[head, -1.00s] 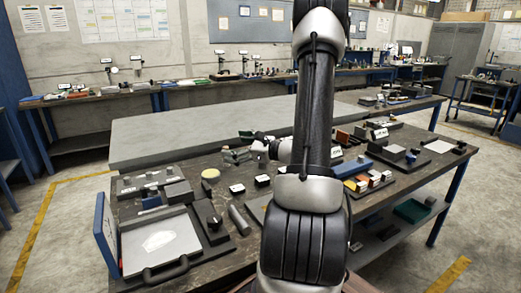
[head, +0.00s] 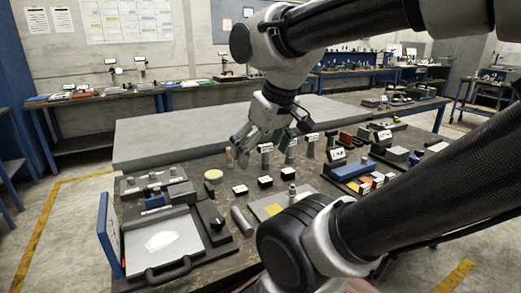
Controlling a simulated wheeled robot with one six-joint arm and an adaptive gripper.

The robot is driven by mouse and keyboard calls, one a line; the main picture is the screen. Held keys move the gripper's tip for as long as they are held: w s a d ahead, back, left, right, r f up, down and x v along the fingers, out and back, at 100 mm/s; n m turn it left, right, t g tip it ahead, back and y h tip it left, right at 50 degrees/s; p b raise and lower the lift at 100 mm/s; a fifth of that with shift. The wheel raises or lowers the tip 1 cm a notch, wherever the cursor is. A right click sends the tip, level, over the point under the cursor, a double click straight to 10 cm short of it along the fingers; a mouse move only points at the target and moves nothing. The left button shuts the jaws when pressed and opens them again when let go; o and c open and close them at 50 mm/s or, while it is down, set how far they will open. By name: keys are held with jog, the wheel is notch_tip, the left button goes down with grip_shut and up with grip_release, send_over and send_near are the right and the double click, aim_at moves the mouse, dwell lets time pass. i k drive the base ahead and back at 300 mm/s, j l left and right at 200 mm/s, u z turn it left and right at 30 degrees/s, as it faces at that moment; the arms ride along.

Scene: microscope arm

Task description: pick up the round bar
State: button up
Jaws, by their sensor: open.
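A grey cylinder, which looks like the round bar (head: 242,221), lies on its side on the dark bench, right of the hinged case. My gripper (head: 262,150) is open and points down over the back of the bench. It is above and behind the bar, well apart from it, with nothing visible between its fingers. Its fingers partly overlap the small upright pieces behind, so their exact gap is hard to see.
An open case with a white plate (head: 165,238) stands at left. A yellow disc (head: 213,175), small labelled dark blocks (head: 265,182) and a yellow-and-grey plate (head: 262,209) lie near the bar. Several upright labelled pieces stand behind. A blue block (head: 352,170) is at right.

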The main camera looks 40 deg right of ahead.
aim_at(246, 228)
jog(key=j+z, duration=0.35)
jog(key=j, duration=0.15)
jog(key=j+z, duration=0.4)
jog(key=k+j, duration=0.05)
jog(key=j, duration=0.05)
